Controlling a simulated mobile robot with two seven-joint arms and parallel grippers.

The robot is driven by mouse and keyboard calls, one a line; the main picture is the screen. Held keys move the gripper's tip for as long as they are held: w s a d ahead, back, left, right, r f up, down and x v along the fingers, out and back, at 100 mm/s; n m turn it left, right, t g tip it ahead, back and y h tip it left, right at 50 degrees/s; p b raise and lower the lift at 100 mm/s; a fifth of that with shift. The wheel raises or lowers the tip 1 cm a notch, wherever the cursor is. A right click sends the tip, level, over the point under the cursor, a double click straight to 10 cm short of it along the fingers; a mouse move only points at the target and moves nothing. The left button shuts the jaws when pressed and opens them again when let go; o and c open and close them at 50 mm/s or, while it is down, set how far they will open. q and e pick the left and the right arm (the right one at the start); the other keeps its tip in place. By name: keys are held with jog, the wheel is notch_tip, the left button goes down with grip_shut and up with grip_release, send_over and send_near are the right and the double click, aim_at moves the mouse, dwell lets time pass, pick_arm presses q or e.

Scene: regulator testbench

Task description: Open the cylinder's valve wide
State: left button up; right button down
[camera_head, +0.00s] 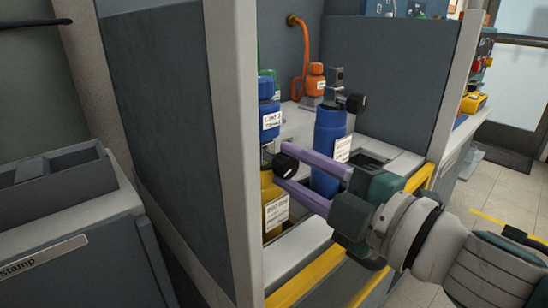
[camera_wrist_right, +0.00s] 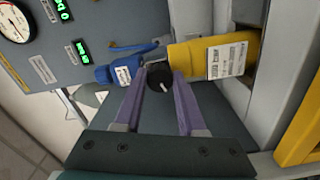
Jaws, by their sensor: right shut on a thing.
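The yellow cylinder (camera_head: 269,188) stands in the bench bay with a white label, partly hidden by the light post in front. A blue capped part (camera_head: 267,97) is above it, and its black valve knob (camera_head: 285,165) sticks out to the right. My right gripper (camera_head: 281,169) has its purple fingers on either side of this knob and is shut on it. The right wrist view shows the knob (camera_wrist_right: 158,79) between the fingertips, a white mark on its face, with the yellow cylinder (camera_wrist_right: 195,60) beyond it. My left gripper is not in view.
A blue cylinder (camera_head: 327,151) with its own black knob (camera_head: 356,103) stands right behind my fingers. An orange part (camera_head: 315,82) with an orange hose is at the back. The bay's post (camera_head: 236,150) is close on the left. A gauge (camera_wrist_right: 14,22) shows in the wrist view.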

jog(key=shift+n, duration=0.9)
jog(key=shift+c, duration=2.4)
grip_release()
jog(key=v, duration=1)
